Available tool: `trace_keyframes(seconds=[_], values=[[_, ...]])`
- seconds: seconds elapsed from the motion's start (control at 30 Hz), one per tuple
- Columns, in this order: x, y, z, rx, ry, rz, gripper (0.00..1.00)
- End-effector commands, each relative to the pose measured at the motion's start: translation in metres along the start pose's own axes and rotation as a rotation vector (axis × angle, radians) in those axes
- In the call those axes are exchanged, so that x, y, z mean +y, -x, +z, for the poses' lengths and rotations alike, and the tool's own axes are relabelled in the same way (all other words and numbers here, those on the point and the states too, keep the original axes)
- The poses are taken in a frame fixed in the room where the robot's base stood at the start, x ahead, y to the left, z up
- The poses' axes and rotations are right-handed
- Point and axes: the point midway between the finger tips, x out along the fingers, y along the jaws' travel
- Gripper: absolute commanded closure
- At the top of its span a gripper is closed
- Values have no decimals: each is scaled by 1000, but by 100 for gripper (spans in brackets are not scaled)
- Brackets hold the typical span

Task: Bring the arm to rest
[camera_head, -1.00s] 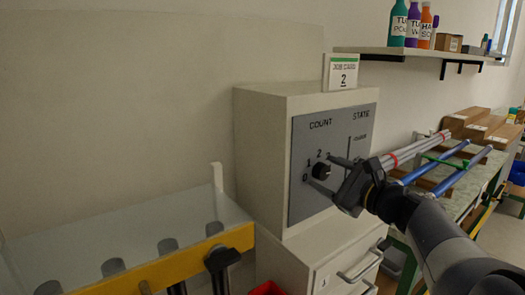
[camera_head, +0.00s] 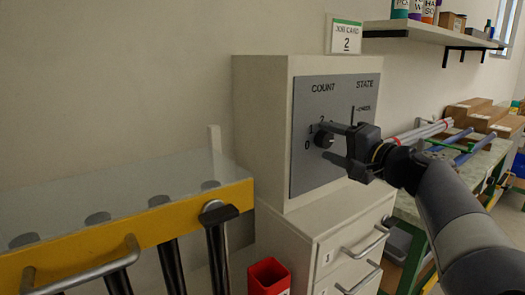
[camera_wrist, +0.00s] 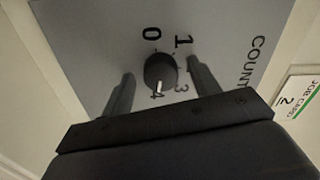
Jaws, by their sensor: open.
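A black dial knob (camera_head: 324,140) sits under the word COUNT on the grey panel (camera_head: 305,177) of a white cabinet (camera_head: 262,115). My gripper (camera_head: 326,144) is open, its fingers above and below the knob in the head view. In the wrist view the knob (camera_wrist: 160,71) shows between the two spread fingers of my gripper (camera_wrist: 162,78), with a gap on each side. The numbers 0 and 1 are clear there. A small white mark shows on the knob's lower edge; I cannot tell for sure which number it points at.
A job card (camera_head: 346,37) reading 2 stands on the cabinet. A yellow-edged rack (camera_head: 165,219) with dark rods is at left, a red bin (camera_head: 268,276) below. A bench (camera_head: 480,170) with rods and boxes is at right, a shelf (camera_head: 430,33) above. Drawer handles stick out below the panel.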

Motion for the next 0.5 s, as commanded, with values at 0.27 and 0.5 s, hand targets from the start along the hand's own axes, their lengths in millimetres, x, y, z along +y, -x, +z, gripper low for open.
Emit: trace_keyframes(seconds=[0.27, 0.5], values=[[2, 0, 0, 0, 259, -1, 42], [1, 0, 0, 0, 468, -1, 42]])
